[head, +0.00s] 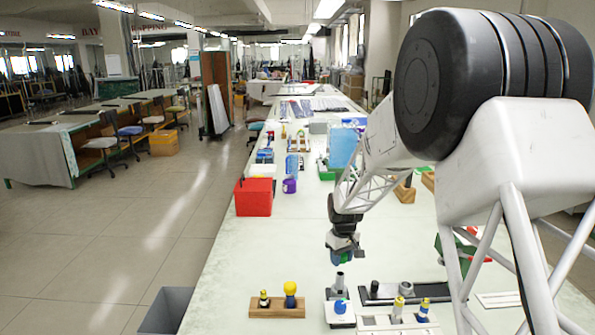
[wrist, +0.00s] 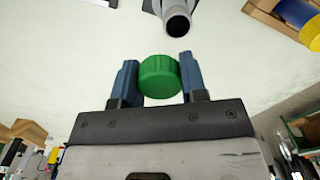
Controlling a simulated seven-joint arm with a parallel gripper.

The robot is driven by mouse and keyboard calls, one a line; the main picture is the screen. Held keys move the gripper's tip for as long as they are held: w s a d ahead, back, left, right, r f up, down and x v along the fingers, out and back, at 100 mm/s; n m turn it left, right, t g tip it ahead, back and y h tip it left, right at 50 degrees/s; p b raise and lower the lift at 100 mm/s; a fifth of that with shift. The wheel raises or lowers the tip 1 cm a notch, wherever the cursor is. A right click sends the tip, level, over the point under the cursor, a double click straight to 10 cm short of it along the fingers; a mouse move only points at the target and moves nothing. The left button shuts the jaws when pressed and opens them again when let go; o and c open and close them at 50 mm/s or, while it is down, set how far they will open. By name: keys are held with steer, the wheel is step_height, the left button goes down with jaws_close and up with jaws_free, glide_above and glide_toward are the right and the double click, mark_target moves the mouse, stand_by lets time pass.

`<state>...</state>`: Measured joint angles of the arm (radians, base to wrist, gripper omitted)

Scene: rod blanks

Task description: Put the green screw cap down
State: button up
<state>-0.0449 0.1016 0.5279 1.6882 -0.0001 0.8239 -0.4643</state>
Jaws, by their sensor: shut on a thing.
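The green screw cap (wrist: 158,77) is held between the two blue fingers of my gripper (wrist: 158,80) in the wrist view. In the head view my gripper (head: 344,256) hangs above the table, and a bit of green shows between its fingers. Below it in the head view stands a grey upright tube (head: 340,281) on a light base. The round open end of a grey tube (wrist: 177,22) also shows ahead of the cap in the wrist view. The cap looks apart from the tube.
A wooden block (head: 262,308) with yellow-topped pieces stands left of the tube. A dark rack (head: 385,292) and a pale holder (head: 375,323) with yellow and blue pieces stand to the right. A red box (head: 253,197) stands farther back. Bare table (head: 260,262) lies left of my gripper.

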steer(key=w+d+f+m, duration=0.1)
steer(key=w+f+m, duration=0.2)
steer(key=w, duration=0.1)
steer(key=w+d+f+m, duration=0.1)
steer(key=w+f+m, duration=0.2)
steer(key=w, duration=0.1)
steer(key=w+d+f+m, duration=0.1)
steer(key=w+f+m, duration=0.2)
steer(key=w, duration=0.2)
steer(key=shift+d+f, duration=0.2)
steer(key=shift+f, duration=0.15)
stand_by(0.5)
